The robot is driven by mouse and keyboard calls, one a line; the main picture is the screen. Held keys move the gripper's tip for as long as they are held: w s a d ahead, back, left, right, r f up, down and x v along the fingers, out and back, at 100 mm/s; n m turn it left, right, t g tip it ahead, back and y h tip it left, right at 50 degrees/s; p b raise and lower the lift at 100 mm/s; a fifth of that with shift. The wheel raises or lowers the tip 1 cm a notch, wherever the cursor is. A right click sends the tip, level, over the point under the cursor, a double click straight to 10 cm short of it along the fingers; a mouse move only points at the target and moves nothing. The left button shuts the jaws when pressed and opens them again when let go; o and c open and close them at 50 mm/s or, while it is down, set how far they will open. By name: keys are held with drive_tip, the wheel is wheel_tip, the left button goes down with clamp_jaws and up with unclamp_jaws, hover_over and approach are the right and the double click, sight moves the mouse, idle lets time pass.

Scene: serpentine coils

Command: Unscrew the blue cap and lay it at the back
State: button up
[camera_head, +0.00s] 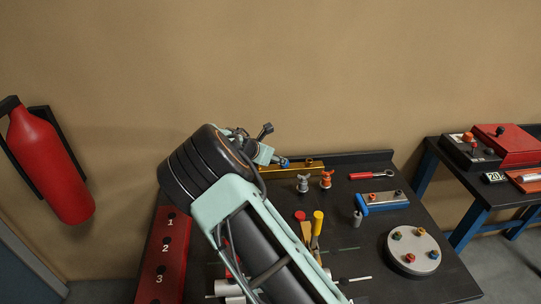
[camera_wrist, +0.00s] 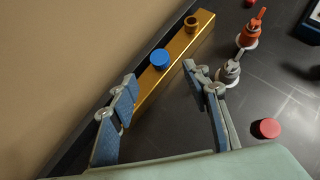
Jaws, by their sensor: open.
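The blue cap (camera_wrist: 160,59) sits on top of a long gold bar (camera_wrist: 178,60), which also shows at the back of the table in the head view (camera_head: 308,165). My gripper (camera_wrist: 163,82) is open and empty, with its two blue-padded fingers spread. In the wrist view the cap appears just beyond the gap between the fingertips, and neither finger touches it. A smaller brown-gold cap (camera_wrist: 191,22) stands on the bar's far end.
Grey (camera_head: 303,183) and orange (camera_head: 326,179) valve-like pieces stand just in front of the bar. A red round cap (camera_wrist: 266,128) lies to the right in the wrist view. A round grey plate (camera_head: 413,256) with coloured knobs is at front right. A raised edge runs along the table's back.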

drive_tip(key=b+x, duration=0.3)
drive_tip(key=x, duration=0.6)
drive_tip(key=shift+s+a+f, duration=0.2)
drive_tip(key=shift+w+d+f+b, duration=0.2)
drive_tip(key=shift+w+f+b, duration=0.2)
drive_tip(key=shift+w+b, duration=0.15)
drive_tip(key=shift+c, duration=0.5)
clamp_jaws()
drive_tip(key=shift+d+r+n+t+y+p, duration=0.15)
drive_tip(key=shift+r+n+t+y+p, duration=0.15)
drive_tip(key=shift+n+y+p, duration=0.45)
drive_tip(key=shift+n+y, duration=0.25)
drive_tip(key=shift+n, duration=0.5)
drive_tip(key=shift+a+f+n+y, duration=0.1)
drive_tip(key=shift+a+n+y, duration=0.15)
drive_tip(key=shift+n+y, duration=0.05)
